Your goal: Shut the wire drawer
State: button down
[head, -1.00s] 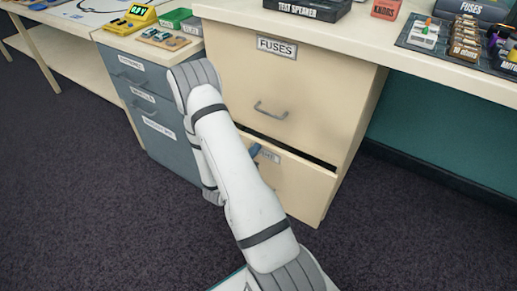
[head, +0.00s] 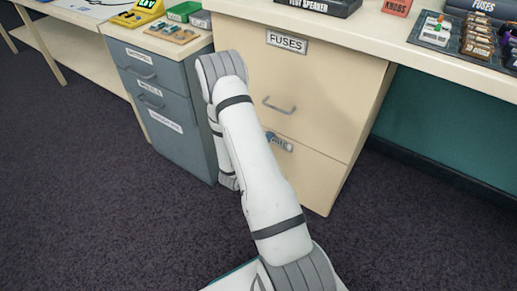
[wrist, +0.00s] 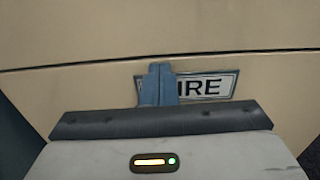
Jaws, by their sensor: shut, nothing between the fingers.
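The wire drawer (head: 308,180) is the lower drawer of the cream cabinet. Its front looks flush with the fuses drawer (head: 325,100) above, with only a thin seam between them. In the wrist view its label (wrist: 205,87) reads "IRE", the first letter hidden behind my fingers. My gripper (wrist: 157,85) is shut and empty, its blue fingertips together against or just in front of the label. In the head view my gripper (head: 270,136) shows only in part beside my arm. The wire drawer's handle is hidden.
A grey-blue cabinet (head: 170,105) with several labelled drawers stands to the left. The tabletop above holds a black test speaker box (head: 318,4), a red knobs box (head: 397,6) and trays of parts at right. Dark carpet in front is clear.

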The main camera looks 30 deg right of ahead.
jog(key=p+v, duration=0.3)
jog(key=v, duration=1.1)
jog(key=shift+w, duration=0.1)
jog(key=s+d+r+m+g+y+p, duration=0.1)
jog(key=s+r+m+g+p, duration=0.3)
jog(key=r, duration=0.6)
jog(key=s+d+r+m+g+y+p, duration=0.1)
jog(key=s+r+m+g+p, duration=0.3)
jog(key=r, duration=0.6)
jog(key=s+r+m+g+y+p, duration=0.15)
jog(key=r+m+g+p, duration=0.35)
jog(key=r, duration=0.5)
jog(key=s+a+r+m+t+y+p, duration=0.2)
jog(key=r+p, duration=0.4)
jog(key=r, duration=0.3)
jog(key=s+a+r+m+t+y+p, duration=0.3)
jog(key=a+r+m+y+p, duration=0.2)
jog(key=r, duration=0.4)
jog(key=s+a+r+m+t+y+p, duration=0.2)
jog(key=a+r+y+p, duration=0.3)
jog(key=r, duration=0.5)
jog(key=shift+s+a+m+p, duration=0.35)
jog(key=shift+m+p, duration=0.35)
jog(key=shift+p, duration=0.25)
jog(key=shift+r+y, duration=0.1)
jog(key=shift+y, duration=0.15)
